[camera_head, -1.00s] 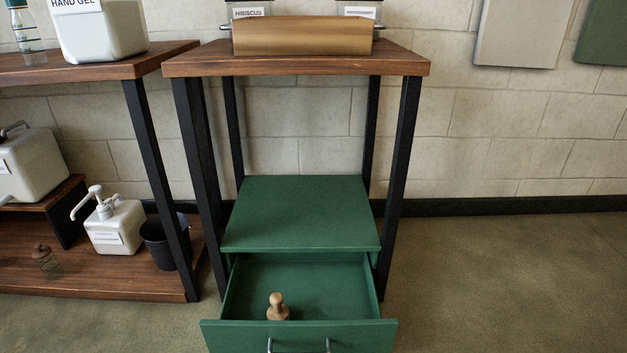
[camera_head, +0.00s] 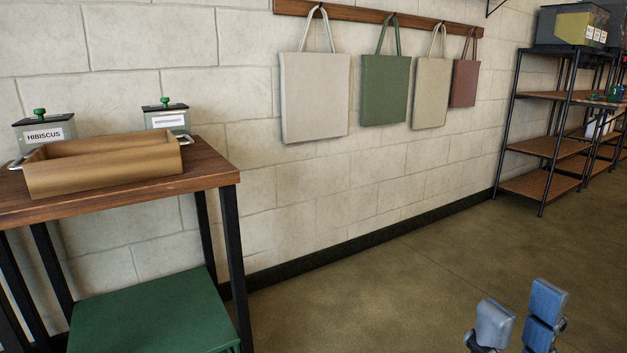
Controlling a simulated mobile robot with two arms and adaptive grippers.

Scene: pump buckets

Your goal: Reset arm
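My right gripper (camera_head: 518,318) shows at the bottom right of the head view. Its two blue-grey fingers stand apart with floor visible between them, and nothing is between them. It is over open floor, well to the right of the table and the green drawer unit. My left gripper is not in view.
A wooden table (camera_head: 205,172) with black legs stands at left. On it are a brown tray (camera_head: 105,172) and two labelled canisters. A green drawer unit (camera_head: 150,312) is below. Several bags hang on the wall. A shelf rack (camera_head: 548,147) stands at far right. Middle floor is clear.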

